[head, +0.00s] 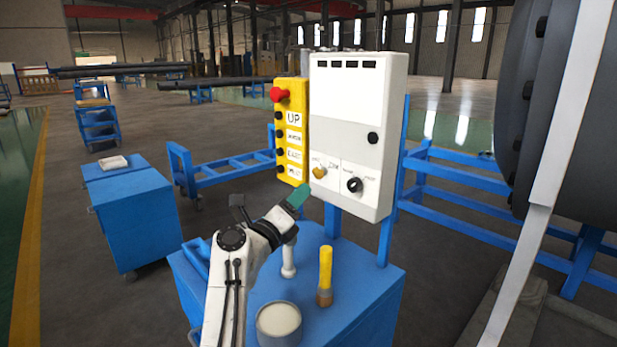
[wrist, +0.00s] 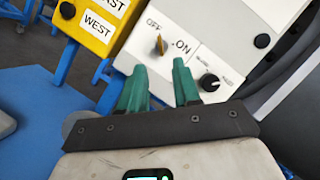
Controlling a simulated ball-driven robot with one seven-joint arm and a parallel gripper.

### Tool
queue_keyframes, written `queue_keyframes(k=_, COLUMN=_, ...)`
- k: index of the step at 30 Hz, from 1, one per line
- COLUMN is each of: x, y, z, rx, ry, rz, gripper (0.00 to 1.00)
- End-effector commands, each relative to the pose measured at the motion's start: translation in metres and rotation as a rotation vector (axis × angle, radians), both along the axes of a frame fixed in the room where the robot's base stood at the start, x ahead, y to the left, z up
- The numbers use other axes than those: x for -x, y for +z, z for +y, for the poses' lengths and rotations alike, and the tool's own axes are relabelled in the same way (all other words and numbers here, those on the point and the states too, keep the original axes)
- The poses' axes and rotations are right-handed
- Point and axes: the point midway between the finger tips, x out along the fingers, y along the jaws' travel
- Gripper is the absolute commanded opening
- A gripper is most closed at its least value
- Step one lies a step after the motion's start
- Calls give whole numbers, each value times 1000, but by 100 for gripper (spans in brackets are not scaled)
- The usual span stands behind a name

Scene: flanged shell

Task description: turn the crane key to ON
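The yellow crane key (head: 319,171) sits on the lower left of the white control box (head: 350,105). In the wrist view the key (wrist: 160,45) stands nearly upright in the picture, its upper end towards the OFF label (wrist: 153,25). The ON label (wrist: 182,46) lies to its right. My gripper (head: 297,196) has green fingers and is below and left of the key in the head view. In the wrist view my gripper (wrist: 160,66) is open and empty, its fingers apart below the key, not around it.
A black knob (head: 354,185) is right of the key. A yellow button pendant (head: 291,135) with a red button (head: 278,94) hangs left of the box. A blue cart (head: 355,290) below carries a yellow-handled brush (head: 325,272) and a can (head: 279,325). A large dark flanged shell (head: 550,110) stands right.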

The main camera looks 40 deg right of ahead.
Motion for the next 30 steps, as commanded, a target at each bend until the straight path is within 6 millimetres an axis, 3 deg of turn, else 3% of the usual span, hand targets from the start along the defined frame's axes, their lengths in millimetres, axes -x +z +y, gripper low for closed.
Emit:
queue_keyframes(k=6, x=-12, y=13, z=-39, rx=0, ry=-3, rz=1, gripper=32)
queue_keyframes(k=12, x=-21, y=20, z=-64, rx=2, ry=-2, rz=1, gripper=32)
queue_keyframes(k=26, x=-25, y=23, z=-74, rx=3, ry=1, rz=1, gripper=32)
queue_keyframes(k=30, x=-25, y=23, z=-74, rx=3, ry=1, rz=1, gripper=19)
